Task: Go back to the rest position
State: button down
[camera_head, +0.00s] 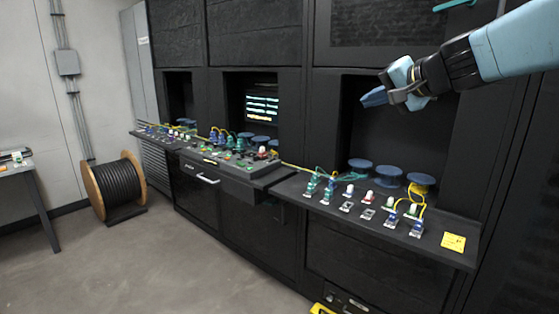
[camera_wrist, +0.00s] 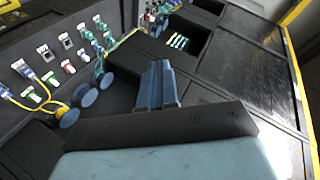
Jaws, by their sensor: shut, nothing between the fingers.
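My gripper (camera_head: 374,98) is at the upper right in the head view, in front of the open bay above the right shelf. Its blue fingers are together with nothing between them. In the wrist view my gripper (camera_wrist: 158,70) shows its two fingers side by side, closed, pointing over the dark bay. It is raised clear of the shelf and touches nothing that I can see.
Below it, the right shelf (camera_head: 440,243) carries several connectors, blue round spools (camera_head: 388,171), yellow and green cables and a yellow note (camera_head: 453,242). A lit screen (camera_head: 262,107) is in the middle bay. A cable reel (camera_head: 116,187) stands on the floor at left.

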jog(key=s+d+f+n+g+h, duration=0.3)
jog(key=s+f+n+g+h, duration=0.2)
jog(key=s+f, duration=1.2)
jog(key=s+n+h, duration=0.1)
jog(key=s, duration=0.2)
jog(key=shift+g+h, duration=0.4)
jog(key=c, duration=1.8)
grip_release()
